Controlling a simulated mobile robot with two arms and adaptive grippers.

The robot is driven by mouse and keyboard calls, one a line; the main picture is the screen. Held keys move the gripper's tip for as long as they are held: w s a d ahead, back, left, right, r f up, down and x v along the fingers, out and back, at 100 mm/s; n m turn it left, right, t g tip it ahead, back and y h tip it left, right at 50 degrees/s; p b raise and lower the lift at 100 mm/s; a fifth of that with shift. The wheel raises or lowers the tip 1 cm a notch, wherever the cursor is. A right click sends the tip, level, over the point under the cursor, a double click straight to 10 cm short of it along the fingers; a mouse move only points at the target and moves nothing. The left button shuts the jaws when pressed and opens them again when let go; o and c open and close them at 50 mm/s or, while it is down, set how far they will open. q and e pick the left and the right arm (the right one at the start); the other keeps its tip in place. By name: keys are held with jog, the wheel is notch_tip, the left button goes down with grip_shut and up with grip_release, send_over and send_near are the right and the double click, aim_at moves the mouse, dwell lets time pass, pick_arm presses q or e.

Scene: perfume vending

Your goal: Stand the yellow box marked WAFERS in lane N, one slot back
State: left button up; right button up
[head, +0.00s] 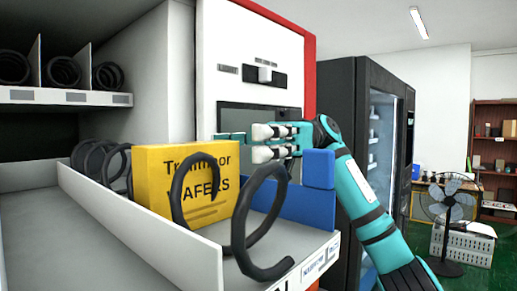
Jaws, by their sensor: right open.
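The yellow box marked WAFERS (150,182) stands upright in the lane of the pulled-out shelf tray, with its printed face to the front. Black spiral coil turns (240,236) stand in front of it and partly cover the print. More coil turns (88,158) show behind it to the left. A letter N shows partly on the tray's front edge, cut by the picture's bottom. My right gripper (264,144) is open, to the right of the box near its upper edge, with a narrow gap between its pale fingertips. It looks empty. My left gripper is not in view.
A low white divider (130,222) bounds the lane on the left and a blue wall (300,207) on the right. An upper shelf (70,97) with coils hangs at the upper left. The machine's white and red panel (225,35) stands behind my right gripper.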

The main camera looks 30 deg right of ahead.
jog(key=shift+v, duration=1.7)
